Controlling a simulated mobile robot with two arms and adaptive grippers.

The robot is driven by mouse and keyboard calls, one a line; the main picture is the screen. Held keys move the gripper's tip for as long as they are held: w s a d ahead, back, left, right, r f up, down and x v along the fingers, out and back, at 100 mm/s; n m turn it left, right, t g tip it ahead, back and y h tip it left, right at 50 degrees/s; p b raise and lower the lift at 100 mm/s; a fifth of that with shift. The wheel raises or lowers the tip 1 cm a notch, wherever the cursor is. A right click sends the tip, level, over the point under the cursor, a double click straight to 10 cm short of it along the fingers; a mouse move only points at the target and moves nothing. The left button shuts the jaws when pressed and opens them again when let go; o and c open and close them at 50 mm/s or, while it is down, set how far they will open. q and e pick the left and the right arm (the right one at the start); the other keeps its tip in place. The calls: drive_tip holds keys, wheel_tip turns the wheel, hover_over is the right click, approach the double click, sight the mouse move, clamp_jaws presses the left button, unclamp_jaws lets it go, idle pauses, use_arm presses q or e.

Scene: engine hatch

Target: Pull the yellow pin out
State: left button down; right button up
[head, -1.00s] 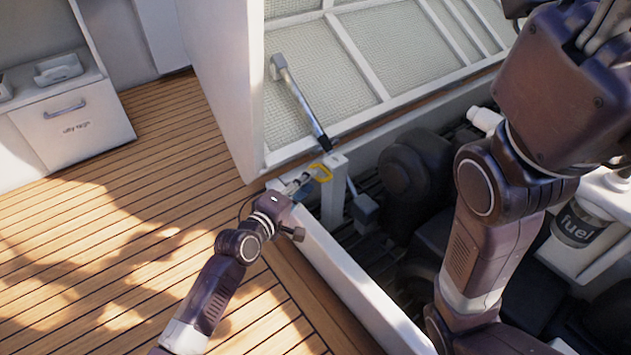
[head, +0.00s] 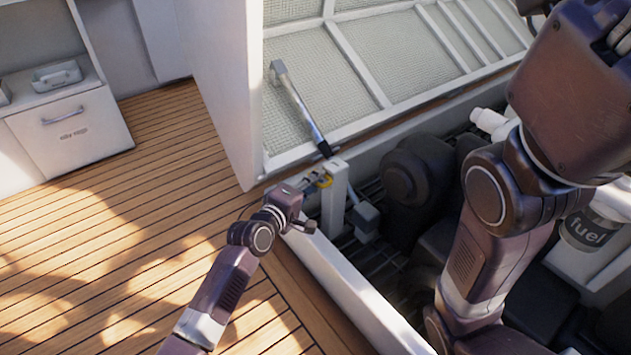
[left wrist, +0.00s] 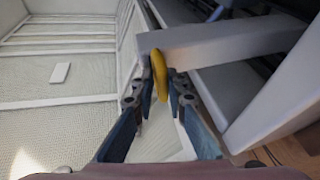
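The yellow pin (head: 325,181) shows as a small yellow ring at the white post (head: 335,195) on the hatch frame's corner. In the left wrist view the yellow pin (left wrist: 159,75) hangs nearly edge-on beside the pale bar's end. My left gripper (head: 314,182) is at the ring and covers part of it. In the left wrist view the left gripper's fingertips (left wrist: 161,80) lie close on both sides of the ring; whether they press on it I cannot tell. The pin's shaft is hidden. My right arm stands at the right, its gripper cut off at the top edge.
A metal strut (head: 300,105) rises from near the post to the open hatch lid (head: 400,60). Dark machinery (head: 415,175) and a fuel container (head: 587,232) sit in the bay. The wooden deck (head: 110,220) at left is clear before a white cabinet (head: 70,130).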

use_arm(q)
drive_tip(key=shift+s+a+f, duration=0.1)
drive_tip(key=shift+f, duration=0.2)
drive_tip(key=s+a+p, duration=0.1)
drive_tip(key=a, duration=0.1)
drive_tip(key=s+a+p, duration=0.1)
drive_tip(key=s+a, duration=0.1)
drive_tip(key=shift+f, duration=0.15)
drive_tip(key=c, duration=2.1)
unclamp_jaws()
drive_tip(key=shift+o, duration=0.3)
drive_tip(key=shift+w, duration=0.1)
drive_tip(key=shift+r, duration=0.2)
drive_tip(key=v, duration=1.2)
